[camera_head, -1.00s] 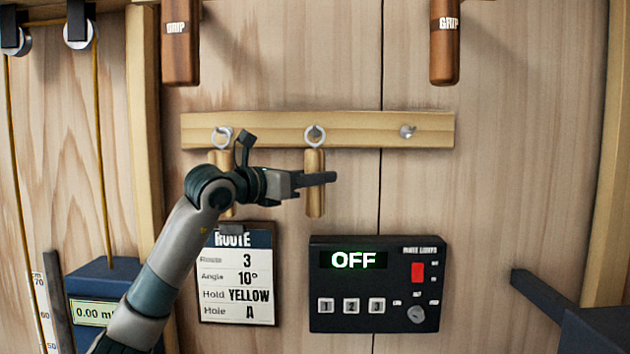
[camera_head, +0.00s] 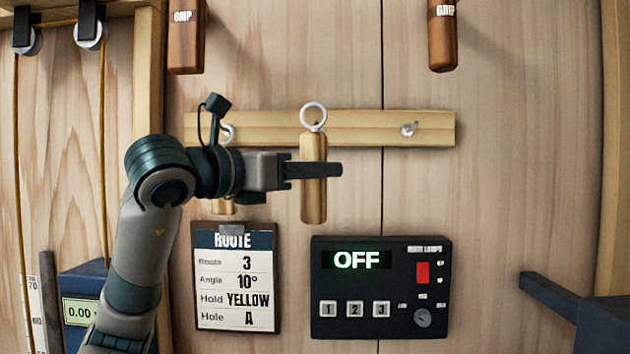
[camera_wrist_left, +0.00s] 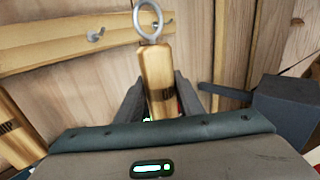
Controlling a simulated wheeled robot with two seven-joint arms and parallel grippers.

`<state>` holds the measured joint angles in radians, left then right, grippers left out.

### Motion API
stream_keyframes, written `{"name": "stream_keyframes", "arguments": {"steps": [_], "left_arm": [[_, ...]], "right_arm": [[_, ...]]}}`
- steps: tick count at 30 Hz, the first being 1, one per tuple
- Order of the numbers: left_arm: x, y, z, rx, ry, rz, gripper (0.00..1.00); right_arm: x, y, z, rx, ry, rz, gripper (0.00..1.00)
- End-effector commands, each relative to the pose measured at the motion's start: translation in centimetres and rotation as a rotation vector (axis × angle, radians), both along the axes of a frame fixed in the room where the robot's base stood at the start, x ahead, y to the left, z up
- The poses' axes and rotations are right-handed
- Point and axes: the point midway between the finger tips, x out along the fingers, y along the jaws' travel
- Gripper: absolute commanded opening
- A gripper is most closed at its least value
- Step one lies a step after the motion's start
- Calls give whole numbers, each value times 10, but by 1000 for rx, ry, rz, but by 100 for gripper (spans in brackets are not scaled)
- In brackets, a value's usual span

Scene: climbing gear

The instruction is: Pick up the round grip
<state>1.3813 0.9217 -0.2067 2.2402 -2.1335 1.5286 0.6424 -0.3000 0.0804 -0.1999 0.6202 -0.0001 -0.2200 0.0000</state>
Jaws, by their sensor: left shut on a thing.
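A light wooden grip (camera_head: 314,206) with a metal ring (camera_head: 313,115) on top is between the fingers of my left gripper (camera_head: 314,171). The gripper is shut on it, and the grip hangs upright in front of the wooden rail. In the left wrist view the held grip (camera_wrist_left: 156,75) stands between the fingers, its ring apart from the hook. Whether its cross-section is round is hard to tell. A second light grip (camera_head: 223,207) hangs at the left of the rail, mostly hidden behind my left arm. My right gripper is not in view.
The rail (camera_head: 360,129) has an empty hook (camera_head: 409,129) at right. Two dark brown grips, left (camera_head: 187,35) and right (camera_head: 442,35), hang above. A route card (camera_head: 236,280) and a black control box (camera_head: 380,288) reading OFF are below. A dark bar (camera_head: 550,295) juts in at right.

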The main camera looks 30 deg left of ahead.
Motion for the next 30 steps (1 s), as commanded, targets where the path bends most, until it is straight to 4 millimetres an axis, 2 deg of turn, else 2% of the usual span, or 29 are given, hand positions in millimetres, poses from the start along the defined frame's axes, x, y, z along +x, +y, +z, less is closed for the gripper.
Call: {"name": "stream_keyframes", "arguments": {"steps": [7, 30], "left_arm": [[-14, -9, 1, 1, -2, -1, 8], [-15, -9, 1, 1, -1, 0, 8]], "right_arm": [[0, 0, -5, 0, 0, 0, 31], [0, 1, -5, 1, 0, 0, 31]]}}
